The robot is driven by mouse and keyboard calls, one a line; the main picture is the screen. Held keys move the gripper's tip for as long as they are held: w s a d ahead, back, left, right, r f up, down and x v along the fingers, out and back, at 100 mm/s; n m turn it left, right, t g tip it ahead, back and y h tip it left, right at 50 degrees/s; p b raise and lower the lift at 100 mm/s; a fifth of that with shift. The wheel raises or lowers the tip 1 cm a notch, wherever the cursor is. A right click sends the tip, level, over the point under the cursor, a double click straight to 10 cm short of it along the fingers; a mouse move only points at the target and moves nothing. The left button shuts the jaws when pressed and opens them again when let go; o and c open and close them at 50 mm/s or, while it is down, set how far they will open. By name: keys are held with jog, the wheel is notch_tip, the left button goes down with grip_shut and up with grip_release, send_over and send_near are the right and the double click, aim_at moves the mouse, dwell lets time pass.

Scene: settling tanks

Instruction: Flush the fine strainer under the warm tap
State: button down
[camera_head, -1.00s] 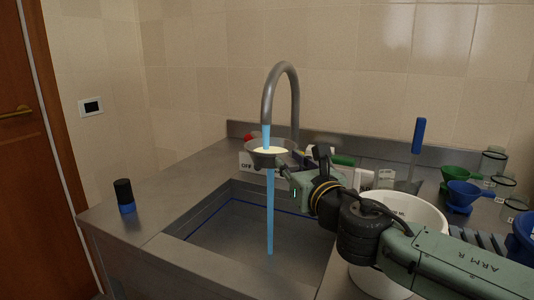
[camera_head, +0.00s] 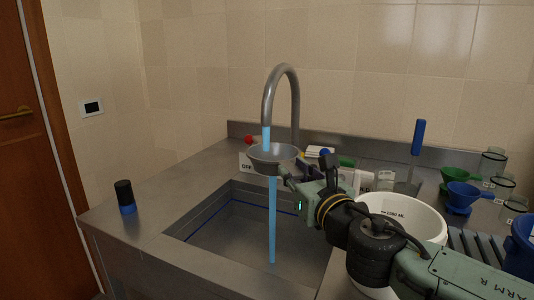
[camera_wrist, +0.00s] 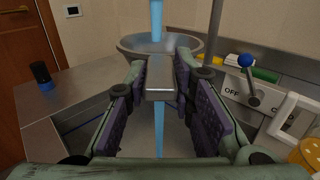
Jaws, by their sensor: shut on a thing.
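The fine strainer (camera_head: 273,163) is a grey metal bowl held under the spout of the curved tap (camera_head: 281,73). A blue water stream (camera_head: 272,225) runs from the spout into the bowl and on below it into the sink (camera_head: 223,222). My gripper (camera_head: 287,178) is shut on the strainer's flat handle; in the wrist view, the purple pads flank the handle (camera_wrist: 160,80). The bowl also shows in the wrist view (camera_wrist: 132,46). No pale layer shows in the bowl, but its bottom is partly hidden. Red (camera_head: 248,139) and blue (camera_head: 325,152) knobs stand behind.
A white bucket (camera_head: 437,222) stands right of the sink, close to my arm. Green (camera_head: 455,178) and blue (camera_head: 461,193) funnels and glass beakers (camera_head: 493,162) are at the right. A black-and-blue bottle (camera_head: 124,196) stands on the left counter, which is otherwise clear.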

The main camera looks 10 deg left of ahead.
jog(key=shift+w+d+p+v, duration=0.1)
jog(key=shift+d+p+v, duration=0.15)
jog(key=shift+v, duration=1)
jog(key=shift+w+d+p+v, duration=0.1)
jog(key=shift+d+p+v, duration=0.1)
jog(key=shift+v, duration=1)
jog(key=s+d+r+p, duration=0.3)
jog(key=s+r+p, duration=0.1)
dwell(0.4)
